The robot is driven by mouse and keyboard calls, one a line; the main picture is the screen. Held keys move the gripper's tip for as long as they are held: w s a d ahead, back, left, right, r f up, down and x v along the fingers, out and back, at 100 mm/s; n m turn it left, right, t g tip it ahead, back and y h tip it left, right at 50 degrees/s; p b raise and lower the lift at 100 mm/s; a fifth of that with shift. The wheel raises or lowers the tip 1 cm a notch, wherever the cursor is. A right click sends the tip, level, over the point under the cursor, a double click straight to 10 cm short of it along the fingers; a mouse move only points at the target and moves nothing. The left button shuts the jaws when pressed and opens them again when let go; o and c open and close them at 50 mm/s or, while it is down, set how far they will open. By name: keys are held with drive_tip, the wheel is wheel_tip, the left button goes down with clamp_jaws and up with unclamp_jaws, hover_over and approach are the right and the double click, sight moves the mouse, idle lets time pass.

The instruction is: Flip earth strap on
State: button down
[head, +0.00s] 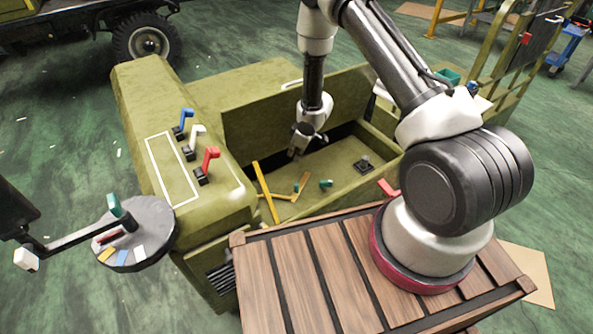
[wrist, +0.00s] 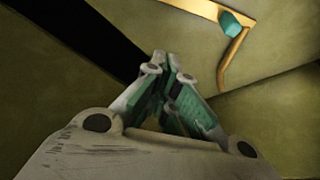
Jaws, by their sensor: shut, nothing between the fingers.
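My gripper (head: 293,152) points down into the open recess of the olive-green chassis (head: 330,185). In the wrist view its teal-padded fingers (wrist: 172,85) are shut with nothing between them. An orange-yellow bent bar (head: 301,184) with a teal piece stands in the recess below my gripper, apart from it. It also shows in the wrist view (wrist: 233,50), at upper right. A separate teal knob (head: 326,184) is just to its right. No label shows which part is the earth strap.
Blue (head: 182,121), white (head: 194,137) and red (head: 207,162) levers stand on the left panel. A long yellow bar (head: 264,192) leans at the recess's left. A black switch (head: 364,164) sits at right. A slatted wooden deck (head: 310,270) lies in front.

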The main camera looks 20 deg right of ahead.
sight(294, 176)
drive_tip(key=shift+f, duration=0.1)
drive_tip(key=x, duration=1)
drive_tip(key=shift+s+f, duration=0.1)
drive_tip(key=shift+f, duration=0.1)
drive_tip(key=shift+s+d+r, duration=0.25)
drive_tip(key=shift+s+d, duration=0.6)
drive_tip(key=shift+d, duration=0.35)
drive_tip(key=shift+s+d, duration=0.4)
drive_tip(key=shift+d, duration=0.1)
